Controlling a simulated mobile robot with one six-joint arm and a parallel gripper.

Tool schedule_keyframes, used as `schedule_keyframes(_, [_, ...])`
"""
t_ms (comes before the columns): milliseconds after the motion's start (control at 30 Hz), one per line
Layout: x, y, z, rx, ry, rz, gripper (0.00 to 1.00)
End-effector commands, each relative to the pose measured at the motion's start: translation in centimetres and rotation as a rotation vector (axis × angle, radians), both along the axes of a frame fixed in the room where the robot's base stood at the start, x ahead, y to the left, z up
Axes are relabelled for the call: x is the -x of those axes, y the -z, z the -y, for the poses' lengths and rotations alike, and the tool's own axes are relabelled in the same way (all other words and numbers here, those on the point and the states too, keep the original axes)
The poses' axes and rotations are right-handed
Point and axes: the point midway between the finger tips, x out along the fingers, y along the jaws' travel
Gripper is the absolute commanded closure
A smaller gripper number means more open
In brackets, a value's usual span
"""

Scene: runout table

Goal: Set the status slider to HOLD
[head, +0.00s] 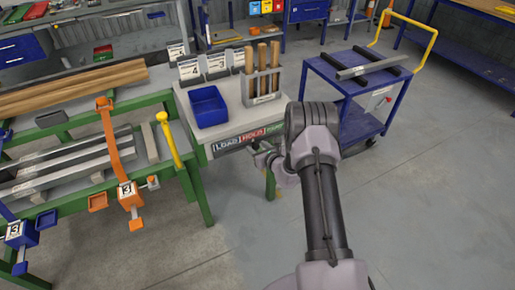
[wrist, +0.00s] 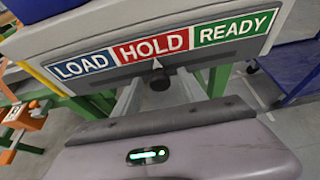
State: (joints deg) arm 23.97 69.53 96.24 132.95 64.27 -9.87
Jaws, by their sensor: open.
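The status strip (wrist: 166,45) has a blue LOAD panel (wrist: 82,66), a red HOLD panel (wrist: 152,47) and a green READY panel (wrist: 233,28). It also shows on the table's front edge in the head view (head: 247,137). The slider's dark round knob (wrist: 159,82), with a white pointer above it, stands below HOLD, slightly right of that panel's middle. My gripper (wrist: 158,92) is open, with one pale finger on each side of the knob. A gap shows on both sides. In the head view my gripper (head: 264,157) is at the table's front edge, and the knob is not discernible.
On the small table stand a blue bin (head: 208,106), a rack (head: 262,87) with wooden rods and numbered cards (head: 190,70). A green-framed bench (head: 180,142) with metal bars is at left. A blue cart (head: 346,78) is at right.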

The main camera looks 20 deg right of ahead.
Motion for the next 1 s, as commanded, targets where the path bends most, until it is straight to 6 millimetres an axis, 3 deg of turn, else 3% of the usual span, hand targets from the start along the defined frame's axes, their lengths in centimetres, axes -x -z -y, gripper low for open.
schedule_keyframes(167, [0.5, -0.4, 0.1, -0.001, 0.001, 0.000, 0.51])
schedule_keyframes(267, [2.3, -1.3, 0.1, -0.002, 0.002, -0.002, 0.51])
schedule_keyframes(500, [9.6, -4.5, 0.5, -0.002, 0.004, -0.003, 0.51])
schedule_keyframes(700, [14.4, -6.2, 0.6, -0.002, 0.004, -0.002, 0.51])
schedule_keyframes(833, [15.8, -6.7, 0.6, 0.000, 0.001, 0.000, 0.51])
schedule_keyframes(1000, [16.1, -6.7, 0.6, 0.000, 0.000, 0.000, 0.51])
